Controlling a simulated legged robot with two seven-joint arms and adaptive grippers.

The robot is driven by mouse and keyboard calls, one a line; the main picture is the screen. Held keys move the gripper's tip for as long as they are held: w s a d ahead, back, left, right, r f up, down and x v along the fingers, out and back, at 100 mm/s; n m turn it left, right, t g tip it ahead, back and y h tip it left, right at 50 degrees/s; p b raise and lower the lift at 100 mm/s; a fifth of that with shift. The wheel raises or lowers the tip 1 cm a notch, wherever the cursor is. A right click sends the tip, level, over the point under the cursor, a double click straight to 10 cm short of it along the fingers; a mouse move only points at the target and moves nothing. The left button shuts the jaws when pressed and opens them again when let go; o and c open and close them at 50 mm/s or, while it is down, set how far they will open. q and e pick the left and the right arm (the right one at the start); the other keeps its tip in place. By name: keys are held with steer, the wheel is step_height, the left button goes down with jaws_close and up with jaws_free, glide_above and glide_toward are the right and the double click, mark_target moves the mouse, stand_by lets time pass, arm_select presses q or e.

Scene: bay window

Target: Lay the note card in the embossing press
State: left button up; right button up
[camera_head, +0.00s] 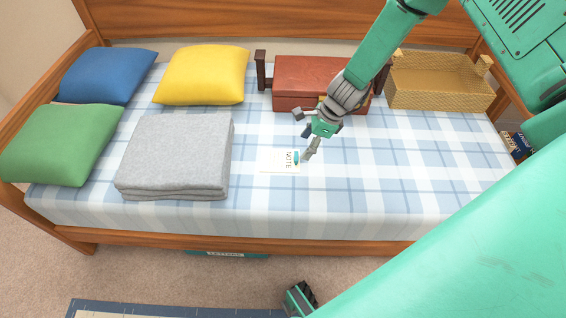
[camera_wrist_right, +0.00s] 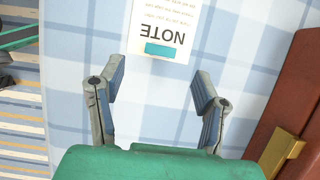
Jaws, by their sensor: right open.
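The white note card (camera_head: 276,161), printed NOTE and with a small teal piece at one end, lies flat on the plaid bed cover (camera_head: 390,190). In the wrist view the card (camera_wrist_right: 172,25) is at the top, cut off by the frame edge, with its teal piece (camera_wrist_right: 160,49) facing my gripper. My right gripper (camera_head: 306,133) is open and empty, above the cover beside the card's teal end. In the wrist view its fingers (camera_wrist_right: 160,78) are spread apart, short of the card. I cannot make out an embossing press.
A red-brown box (camera_head: 305,78) with a brass clasp (camera_wrist_right: 278,151) stands behind my right gripper, between dark posts. A woven tray (camera_head: 440,98) is to its right. A folded grey blanket (camera_head: 175,155) and several cushions (camera_head: 205,75) fill the left. The bed's front is clear.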

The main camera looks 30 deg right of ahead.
mark_target(297, 155)
steer(key=shift+w+d+f, duration=0.1)
steer(key=shift+d+f, duration=0.1)
steer(key=shift+f, duration=0.45)
steer(key=shift+f+b, duration=0.3)
steer(key=shift+f, duration=0.05)
steer(key=b+x, duration=0.1)
steer(key=x, duration=0.1)
steer(key=a+b+x, duration=0.1)
steer(key=shift+w+f, duration=0.15)
steer(key=shift+f, duration=0.05)
steer(key=shift+w+a+f, duration=0.15)
steer(key=shift+a+f, duration=0.1)
steer(key=shift+a, duration=0.1)
arm_select(q)
step_height(297, 155, down, 3)
steer(key=shift+r, duration=0.1)
arm_select(e)
steer(key=shift+r, duration=0.1)
steer(key=shift+d, duration=0.4)
steer(key=c, duration=1)
arm_select(q)
steer(key=shift+d+r, duration=0.15)
steer(key=shift+d, duration=0.15)
arm_select(e)
steer(key=shift+c, duration=0.5)
arm_select(q)
steer(key=shift+a, duration=0.1)
arm_select(e)
steer(key=shift+a, duration=0.15)
